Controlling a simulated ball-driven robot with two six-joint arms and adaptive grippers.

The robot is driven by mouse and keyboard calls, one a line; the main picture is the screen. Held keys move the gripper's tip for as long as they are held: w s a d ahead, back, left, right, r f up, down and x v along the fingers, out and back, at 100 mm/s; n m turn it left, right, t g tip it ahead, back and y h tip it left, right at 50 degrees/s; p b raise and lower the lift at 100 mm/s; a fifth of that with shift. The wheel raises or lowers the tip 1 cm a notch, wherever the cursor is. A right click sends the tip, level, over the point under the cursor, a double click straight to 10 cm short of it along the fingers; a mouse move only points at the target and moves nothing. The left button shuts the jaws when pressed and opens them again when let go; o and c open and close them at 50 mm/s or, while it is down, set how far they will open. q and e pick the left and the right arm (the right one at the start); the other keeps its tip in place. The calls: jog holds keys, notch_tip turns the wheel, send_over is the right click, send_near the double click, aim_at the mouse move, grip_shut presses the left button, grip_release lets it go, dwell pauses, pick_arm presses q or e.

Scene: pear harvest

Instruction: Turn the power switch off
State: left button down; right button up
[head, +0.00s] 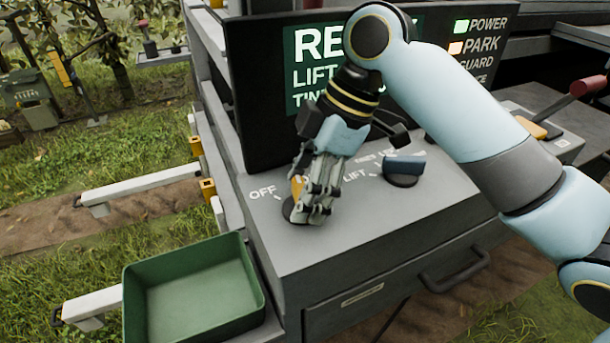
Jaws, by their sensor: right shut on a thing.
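The power switch (297,187) is a knob with a yellow part on a dark round base, on the grey console top beside the word OFF. My right gripper (312,205) comes down over it from the upper right and is shut on it. The fingers hide much of the knob, so I cannot tell exactly which way it points. On the black display (265,120) the POWER lamp (461,26) is lit green. My left gripper is not in view.
A blue-handled LIFT selector (403,168) sits right of my gripper. A red-knobbed lever (588,86) and a yellow part (530,127) are at the far right. A green tray (133,300) is at the console's left, and a drawer handle (455,275) is on its front.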

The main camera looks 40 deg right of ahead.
jog(key=shift+w+r+n+g+p, duration=0.15)
jog(key=shift+n+g+p, duration=0.25)
jog(key=shift+n, duration=0.6)
jog(key=n+g, duration=0.1)
jog(key=n, duration=0.2)
jog(key=shift+y+p, duration=0.3)
jog(key=shift+p, duration=0.1)
jog(key=shift+n+g+p, duration=0.7)
jog(key=shift+n+p, duration=0.2)
jog(key=shift+n, duration=0.8)
jog(key=o, duration=1.2)
